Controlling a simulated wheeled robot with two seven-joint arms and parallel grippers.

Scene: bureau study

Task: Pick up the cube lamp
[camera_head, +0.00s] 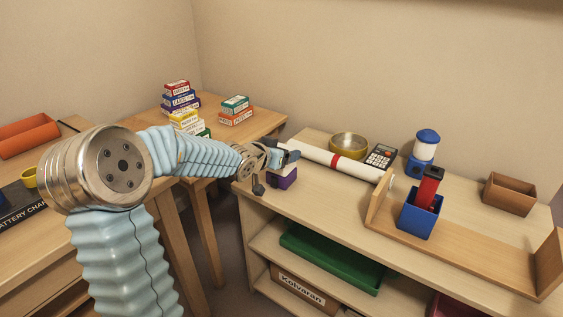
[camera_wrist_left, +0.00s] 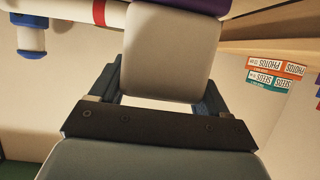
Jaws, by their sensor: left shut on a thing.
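The cube lamp (camera_head: 284,181) shows in the head view as a purple base with a pale part above it, at the near left corner of the shelf unit's top. In the left wrist view its pale rounded cube (camera_wrist_left: 168,50) lies between the fingers, with the purple base (camera_wrist_left: 206,4) beyond. My left gripper (camera_head: 287,155) is shut on the lamp from above and hides much of it in the head view. In the wrist view the fingers of my left gripper (camera_wrist_left: 162,85) flank the cube. I cannot tell whether the base touches the top. My right gripper is not in view.
A white roll with a red band (camera_head: 330,160) lies right of the lamp. Behind it are a brass bowl (camera_head: 348,145) and a calculator (camera_head: 381,156). A blue-and-white lamp (camera_head: 424,150) and a blue box (camera_head: 419,220) stand right. Stacked small boxes (camera_head: 181,101) stand on the left desk.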

